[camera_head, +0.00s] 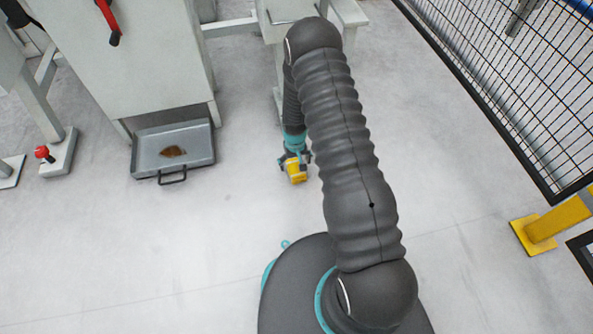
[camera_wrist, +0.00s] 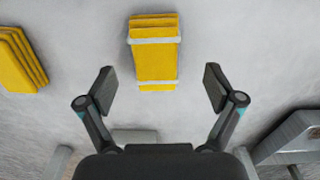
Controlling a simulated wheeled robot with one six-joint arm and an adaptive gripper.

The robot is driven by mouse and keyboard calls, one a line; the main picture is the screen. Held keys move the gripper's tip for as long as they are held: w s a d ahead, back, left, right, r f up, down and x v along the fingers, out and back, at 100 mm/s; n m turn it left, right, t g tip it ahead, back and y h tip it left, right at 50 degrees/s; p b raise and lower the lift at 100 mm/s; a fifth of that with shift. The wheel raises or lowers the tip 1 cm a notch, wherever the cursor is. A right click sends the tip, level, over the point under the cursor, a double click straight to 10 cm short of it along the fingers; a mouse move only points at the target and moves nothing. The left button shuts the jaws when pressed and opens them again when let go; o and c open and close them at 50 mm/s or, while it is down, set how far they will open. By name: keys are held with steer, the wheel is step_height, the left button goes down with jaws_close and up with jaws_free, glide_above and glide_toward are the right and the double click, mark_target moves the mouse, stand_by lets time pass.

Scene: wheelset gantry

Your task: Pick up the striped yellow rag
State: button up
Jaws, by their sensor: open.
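The striped yellow rag (camera_wrist: 154,62) is a folded yellow block with two pale bands, at the upper middle of the wrist view. It lies on a pale grey surface. My gripper (camera_wrist: 160,88) is open and empty, its two fingers apart on either side of the rag's lower end in the picture. I cannot tell how far the rag is from the fingertips. In the head view my gripper (camera_head: 296,160) is low beside the grey machine, with a yellow thing (camera_head: 297,173) at its tip. Which yellow thing that is, I cannot tell.
A plain yellow folded stack (camera_wrist: 20,60) lies left of the rag. In the head view, a grey tray (camera_head: 202,152) with a brown patch stands on the floor at left. A black mesh fence (camera_head: 510,80) and yellow post (camera_head: 555,222) stand at right. Floor between is clear.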

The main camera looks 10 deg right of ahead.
mark_target(296, 167)
steer(key=f, duration=0.2)
steer(key=w+f, duration=0.1)
steer(key=f, duration=0.1)
steer(key=shift+d+f+b, duration=0.1)
steer(key=shift+d+b, duration=0.2)
steer(key=shift+f, duration=0.55)
steer(key=c, duration=1.2)
